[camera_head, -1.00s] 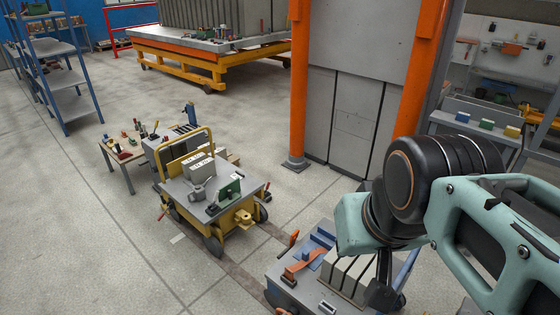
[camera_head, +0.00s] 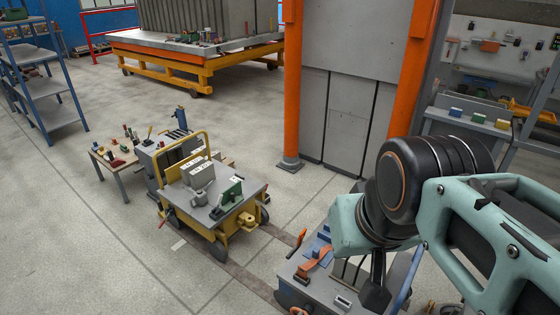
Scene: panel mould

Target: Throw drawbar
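A yellow-framed cart (camera_head: 190,216) stands on the floor left of centre. A yellow coupling piece (camera_head: 246,219) projects from its near right side; I cannot tell for sure whether this is the drawbar. A second, grey-topped cart (camera_head: 297,281) stands in front of my arm at the bottom, with an orange handle (camera_head: 299,239) upright at its left edge and an orange flat piece (camera_head: 316,260) on top. My gripper (camera_head: 375,297) is dark, points down over this second cart, and hides part of its top. Its fingers are not clear, so its opening cannot be read.
A small wooden table (camera_head: 122,166) with tools stands left of the yellow cart. An orange-posted grey frame (camera_head: 292,85) rises behind. A yellow-based platform (camera_head: 150,62) and blue shelving (camera_head: 50,88) stand farther back. Open floor lies at the lower left.

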